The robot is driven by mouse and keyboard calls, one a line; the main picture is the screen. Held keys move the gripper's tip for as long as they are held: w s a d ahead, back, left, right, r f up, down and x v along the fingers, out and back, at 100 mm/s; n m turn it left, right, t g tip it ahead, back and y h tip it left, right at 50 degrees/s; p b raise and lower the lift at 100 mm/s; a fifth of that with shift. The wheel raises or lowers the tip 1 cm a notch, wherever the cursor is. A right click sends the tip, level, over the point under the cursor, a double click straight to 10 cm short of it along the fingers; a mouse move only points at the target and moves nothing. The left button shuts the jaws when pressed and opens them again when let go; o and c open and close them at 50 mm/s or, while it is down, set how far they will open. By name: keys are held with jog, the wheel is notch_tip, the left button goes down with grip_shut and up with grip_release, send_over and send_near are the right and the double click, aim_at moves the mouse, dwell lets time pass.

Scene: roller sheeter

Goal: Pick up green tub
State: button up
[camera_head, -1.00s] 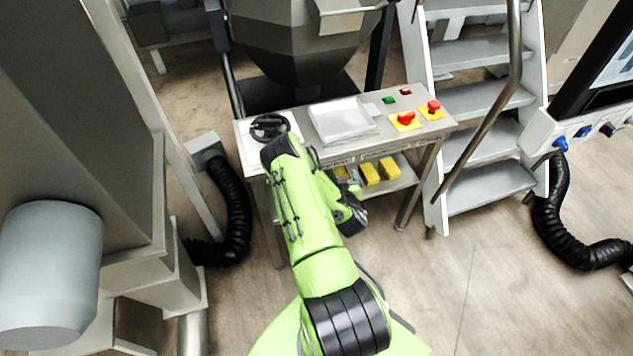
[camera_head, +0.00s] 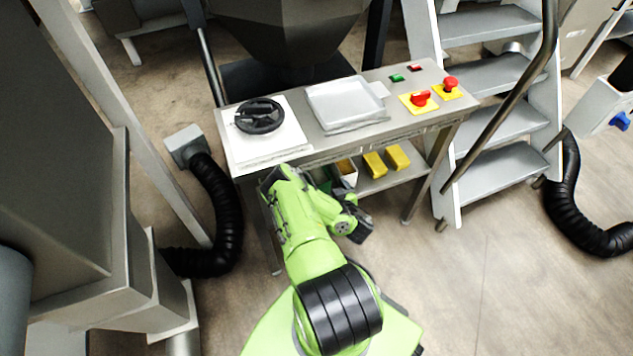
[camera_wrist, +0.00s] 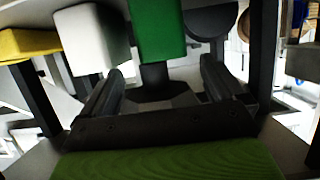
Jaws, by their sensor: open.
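The green tub (camera_wrist: 157,30) is at the top middle of the wrist view, just beyond my gripper's fingertips and roughly centred between them. My gripper (camera_wrist: 161,68) is open, with one black finger on each side and nothing held. I cannot tell whether the fingers reach alongside the tub. In the head view the tub is mostly hidden by my arm and the tabletop, on the shelf below the table.
A white tub (camera_wrist: 90,40) stands close left of the green tub, with a yellow tub (camera_wrist: 25,43) beyond it. Two yellow tubs (camera_head: 374,165) show on the lower shelf (camera_head: 385,182). The tabletop (camera_head: 335,143) lies above the shelf. Stairs (camera_head: 505,125) stand to the right.

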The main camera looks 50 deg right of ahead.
jog(key=b, duration=0.4)
send_over(319, 176)
jog(key=s+a, duration=0.3)
jog(key=a, duration=0.1)
notch_tip(319, 176, down, 4)
jog(key=shift+a+r, duration=0.15)
jog(key=shift+r, duration=0.1)
jog(key=shift+w, duration=0.1)
jog(key=shift+r, duration=0.1)
